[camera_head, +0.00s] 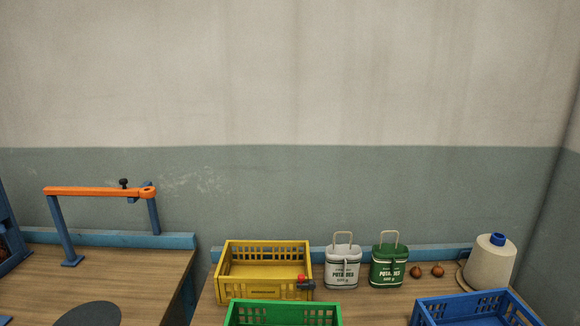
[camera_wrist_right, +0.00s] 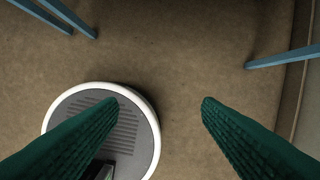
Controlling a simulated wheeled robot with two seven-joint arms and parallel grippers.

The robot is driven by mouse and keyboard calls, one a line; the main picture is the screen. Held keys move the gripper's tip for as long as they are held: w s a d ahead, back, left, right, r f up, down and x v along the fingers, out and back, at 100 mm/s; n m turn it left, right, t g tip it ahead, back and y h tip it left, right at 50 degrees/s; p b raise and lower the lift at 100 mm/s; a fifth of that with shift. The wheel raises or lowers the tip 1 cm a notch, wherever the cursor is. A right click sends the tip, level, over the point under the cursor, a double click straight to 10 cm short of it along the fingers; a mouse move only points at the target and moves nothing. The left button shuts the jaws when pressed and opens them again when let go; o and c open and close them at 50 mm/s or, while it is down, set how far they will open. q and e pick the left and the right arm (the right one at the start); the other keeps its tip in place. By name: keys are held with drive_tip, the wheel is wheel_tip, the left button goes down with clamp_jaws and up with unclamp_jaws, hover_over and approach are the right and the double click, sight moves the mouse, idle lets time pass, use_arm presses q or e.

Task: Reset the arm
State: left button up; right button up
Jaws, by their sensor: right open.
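My right gripper (camera_wrist_right: 160,101) shows in the right wrist view as two dark green ribbed fingers, spread wide apart. Nothing is between the fingertips, and brown floor lies below them. Neither of my arms nor grippers shows in the head view. My left gripper is not in view.
Green (camera_head: 282,305) and blue (camera_head: 474,298) crates are in front. An orange-topped frame (camera_head: 100,191) stands left.

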drive_tip(key=s+d+f+g, duration=0.1)
drive_tip(key=s+d+f, duration=0.2)
drive_tip(key=s+f, duration=1.4)
drive_tip(key=shift+s+f, duration=0.25)
drive_tip(key=shift+f, duration=0.55)
